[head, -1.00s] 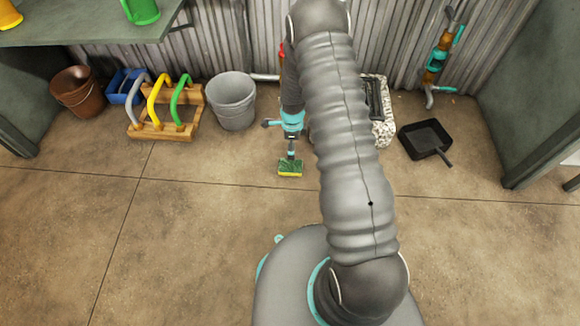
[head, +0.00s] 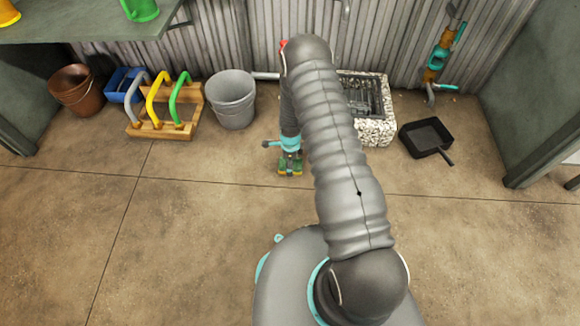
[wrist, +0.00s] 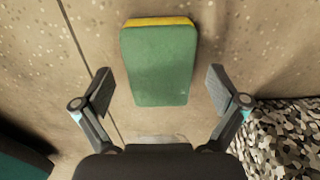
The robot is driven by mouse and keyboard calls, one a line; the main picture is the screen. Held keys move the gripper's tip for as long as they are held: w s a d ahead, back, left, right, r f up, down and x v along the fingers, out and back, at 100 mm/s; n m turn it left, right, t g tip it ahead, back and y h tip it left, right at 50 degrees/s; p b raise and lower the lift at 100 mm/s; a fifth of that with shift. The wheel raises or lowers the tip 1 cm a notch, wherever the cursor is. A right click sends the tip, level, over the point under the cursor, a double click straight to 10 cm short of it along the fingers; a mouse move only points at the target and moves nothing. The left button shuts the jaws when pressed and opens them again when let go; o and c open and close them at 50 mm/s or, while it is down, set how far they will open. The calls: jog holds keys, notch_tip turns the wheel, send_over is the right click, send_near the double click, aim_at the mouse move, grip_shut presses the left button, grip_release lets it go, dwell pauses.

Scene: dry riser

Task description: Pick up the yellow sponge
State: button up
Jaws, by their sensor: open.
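The yellow sponge (wrist: 160,65) lies on the floor with its green side up and a yellow edge at its far end in the wrist view. In the head view only small parts of the sponge (head: 283,172) show around my gripper (head: 290,166). In the wrist view my gripper (wrist: 158,92) is open, with one finger to the left of the sponge and one to the right. There is a gap on both sides, and neither finger visibly touches it. I cannot tell the exact height of the fingertips above the floor.
A speckled stone drain box (head: 375,133) stands right of the sponge; it also shows in the wrist view (wrist: 285,140). A grey bucket (head: 232,100) and a wooden rack with coloured handles (head: 163,128) stand to the left. A black pan (head: 426,138) lies farther right. The front floor is clear.

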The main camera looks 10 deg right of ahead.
jog(key=shift+f, duration=0.6)
jog(key=c, duration=0.8)
jog(key=shift+r, duration=0.4)
jog(key=r, duration=0.4)
jog(key=shift+d, duration=0.3)
jog(key=s+d+r, duration=0.1)
jog(key=d+r, duration=0.2)
jog(key=d, duration=0.2)
jog(key=s+d+r+p, duration=0.1)
jog(key=s+d+r, duration=0.1)
jog(key=d, duration=0.3)
jog(key=shift+s+d+r, duration=0.2)
jog(key=shift+d+r, duration=0.1)
jog(key=shift+r, duration=0.3)
